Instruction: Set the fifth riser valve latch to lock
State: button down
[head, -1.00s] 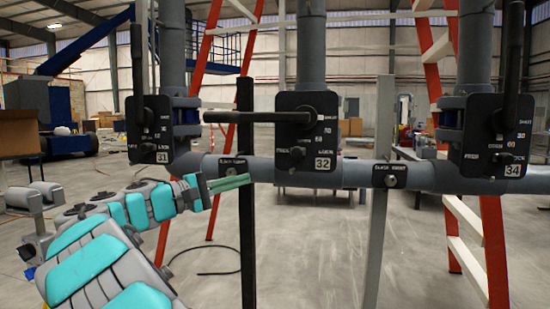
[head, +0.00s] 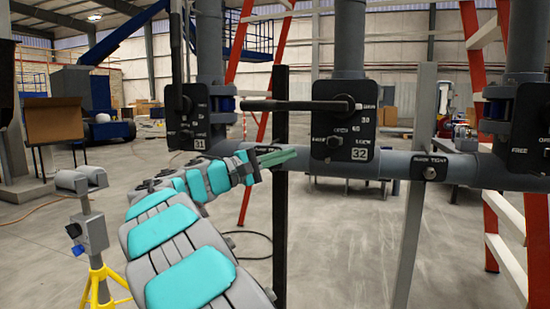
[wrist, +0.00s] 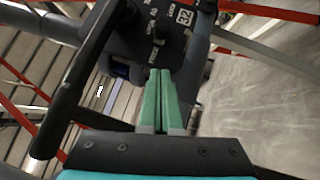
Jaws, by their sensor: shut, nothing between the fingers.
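Black valve plates stand on grey risers. Plate 32 (head: 352,121) is central, with its long black lever (head: 297,105) level and pointing left. Its small latch knob (head: 333,142) is low on the plate, on the side away from LOCK. Plate 31 (head: 187,117) is to the left, with its lever upright. Another plate (head: 531,130) is cut by the right edge. Which is fifth, I cannot tell. My gripper (head: 295,153) is shut and empty, left of and slightly below the knob. In the wrist view, its green fingertips (wrist: 160,72) are below plate 32 (wrist: 173,25).
A grey horizontal pipe (head: 395,163) runs below the plates. A dark post (head: 280,200) and a grey post (head: 414,200) stand near it. In the wrist view, the lever (wrist: 70,85) is close on the left. A yellow-legged stand (head: 98,275) is at lower left.

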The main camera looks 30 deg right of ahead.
aim_at(332, 147)
jog(key=shift+s+d+r+p, duration=0.1)
jog(key=shift+s+d+r, duration=0.35)
jog(key=shift+d, duration=0.7)
jog(key=shift+s+d+r+p, duration=0.2)
jog(key=shift+s+d, duration=0.4)
jog(key=shift+d, duration=0.55)
jog(key=shift+s+d+r+p, duration=0.1)
jog(key=shift+s+d+r, duration=0.35)
jog(key=shift+d, duration=0.7)
jog(key=shift+s+f, duration=0.15)
jog(key=shift+s+d+b, duration=0.55)
jog(key=shift+s+d, duration=0.55)
jog(key=shift+s, duration=0.15)
jog(key=w+v, duration=0.3)
jog(key=v, duration=1)
jog(key=shift+f+b, duration=0.2)
jog(key=shift+b, duration=0.1)
